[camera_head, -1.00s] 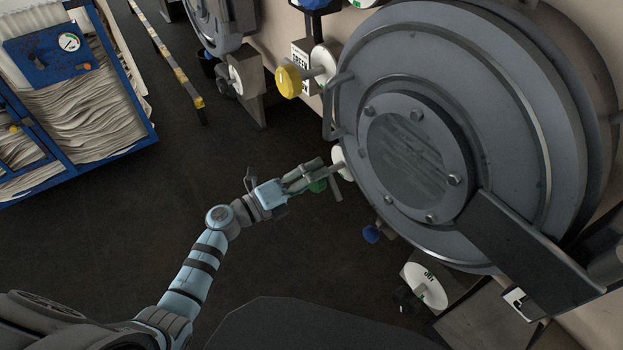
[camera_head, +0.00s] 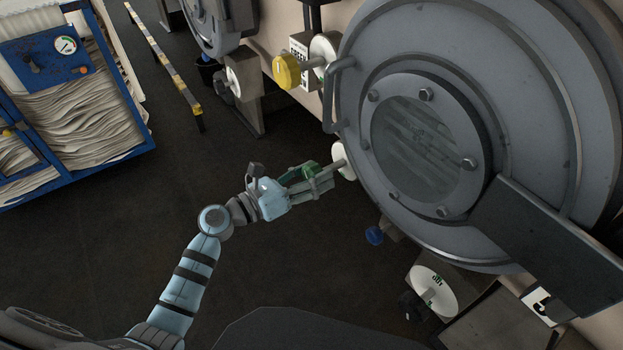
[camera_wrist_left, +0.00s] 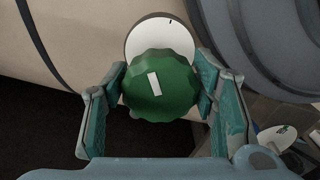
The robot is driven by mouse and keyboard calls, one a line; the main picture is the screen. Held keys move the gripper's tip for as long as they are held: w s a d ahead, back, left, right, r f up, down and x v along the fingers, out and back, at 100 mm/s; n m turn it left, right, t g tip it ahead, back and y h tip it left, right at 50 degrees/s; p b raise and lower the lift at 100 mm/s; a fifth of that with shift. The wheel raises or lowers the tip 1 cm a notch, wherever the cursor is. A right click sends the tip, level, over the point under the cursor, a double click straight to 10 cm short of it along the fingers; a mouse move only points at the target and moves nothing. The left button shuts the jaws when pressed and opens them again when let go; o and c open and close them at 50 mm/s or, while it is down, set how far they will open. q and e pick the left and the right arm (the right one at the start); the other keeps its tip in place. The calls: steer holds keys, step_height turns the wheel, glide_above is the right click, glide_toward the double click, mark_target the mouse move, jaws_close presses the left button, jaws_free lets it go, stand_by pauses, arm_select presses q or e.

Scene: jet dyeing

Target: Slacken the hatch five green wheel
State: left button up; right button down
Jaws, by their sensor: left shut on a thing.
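The green wheel (camera_wrist_left: 160,92) is a lobed knob with a white bar mark, in front of a round white dial plate (camera_wrist_left: 150,40) in the left wrist view. The bar is tilted a little from upright. My left gripper (camera_wrist_left: 158,88) is shut on the wheel, with one finger on each side of its rim. In the head view my left gripper (camera_head: 316,182) reaches in from the left, and a part of the green wheel (camera_head: 309,168) shows between its fingers. The white plate (camera_head: 341,160) is just right of it. My right gripper is not in view.
The big round grey hatch (camera_head: 465,120) stands close right of the gripper. A yellow wheel (camera_head: 287,71) is above and a blue knob (camera_head: 374,235) below. A blue-framed cart of cloth (camera_head: 85,110) stands at the upper left. The floor between is clear.

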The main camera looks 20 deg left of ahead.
arm_select(q)
steer(key=m+b, duration=0.2)
steer(key=m, duration=0.2)
steer(key=shift+d+b, duration=0.1)
steer(key=shift+b, duration=0.25)
steer(key=shift+m+b, duration=0.65)
steer(key=shift+m, duration=0.65)
steer(key=o, duration=1.2)
steer(key=shift+c, duration=0.2)
steer(key=v, duration=1.2)
